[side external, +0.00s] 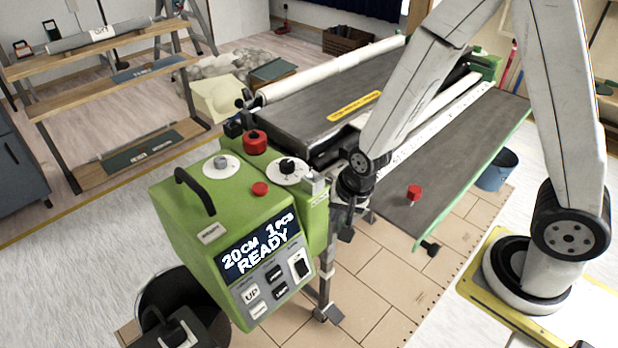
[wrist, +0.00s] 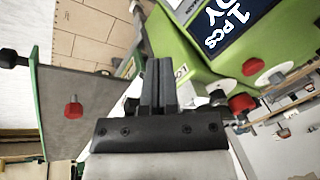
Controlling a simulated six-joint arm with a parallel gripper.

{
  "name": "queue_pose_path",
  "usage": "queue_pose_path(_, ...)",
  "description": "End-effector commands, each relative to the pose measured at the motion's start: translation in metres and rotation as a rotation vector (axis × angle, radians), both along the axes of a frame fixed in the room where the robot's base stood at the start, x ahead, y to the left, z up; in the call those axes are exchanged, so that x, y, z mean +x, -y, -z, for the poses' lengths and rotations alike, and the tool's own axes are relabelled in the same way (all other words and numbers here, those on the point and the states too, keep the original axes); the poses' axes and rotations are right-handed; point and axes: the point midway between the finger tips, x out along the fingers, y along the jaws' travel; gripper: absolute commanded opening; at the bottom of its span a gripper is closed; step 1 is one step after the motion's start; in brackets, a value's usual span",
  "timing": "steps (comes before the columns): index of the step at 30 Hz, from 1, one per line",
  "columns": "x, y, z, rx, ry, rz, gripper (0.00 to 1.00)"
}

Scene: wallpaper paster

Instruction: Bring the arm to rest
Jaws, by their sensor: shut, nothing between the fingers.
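My arm reaches from its base at the right over the work, and my gripper (side external: 354,190) hangs just right of the green paster machine (side external: 185,215). In the wrist view my gripper (wrist: 159,64) has its two dark fingers together with nothing between them. The machine's green body also shows close beyond the fingers in the wrist view (wrist: 185,47). Its display reads "20 CM 1 PCS READY". In the side view the fingertips are small and dark against the machine's stand, so I cannot tell whether they touch anything.
A long grey table (side external: 465,150) with green edging and a red knob (side external: 414,192) lies right of my gripper. A white roll (side external: 330,70) lies along the machine's bed. A black bucket (side external: 160,290), a blue bucket (side external: 497,170) and a wooden shelf (side external: 110,80) stand around.

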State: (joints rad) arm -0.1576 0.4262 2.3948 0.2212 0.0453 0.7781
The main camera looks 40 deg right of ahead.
Motion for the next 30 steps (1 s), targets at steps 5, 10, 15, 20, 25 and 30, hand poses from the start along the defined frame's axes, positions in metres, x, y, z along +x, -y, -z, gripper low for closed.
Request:
queue_pose_path(5, -0.013, 0.018, -0.033, -0.073, 0.007, -0.255, 0.00)
queue_pose_path(10, -0.029, 0.034, -0.058, -0.152, 0.004, -0.495, 0.00)
queue_pose_path(15, -0.045, 0.048, -0.075, -0.218, -0.005, -0.687, 0.00)
queue_pose_path(20, -0.053, 0.054, -0.083, -0.252, -0.012, -0.786, 0.00)
queue_pose_path(25, -0.055, 0.056, -0.084, -0.260, -0.017, -0.812, 0.00)
queue_pose_path(30, -0.055, 0.055, -0.084, -0.259, -0.016, -0.810, 0.00)
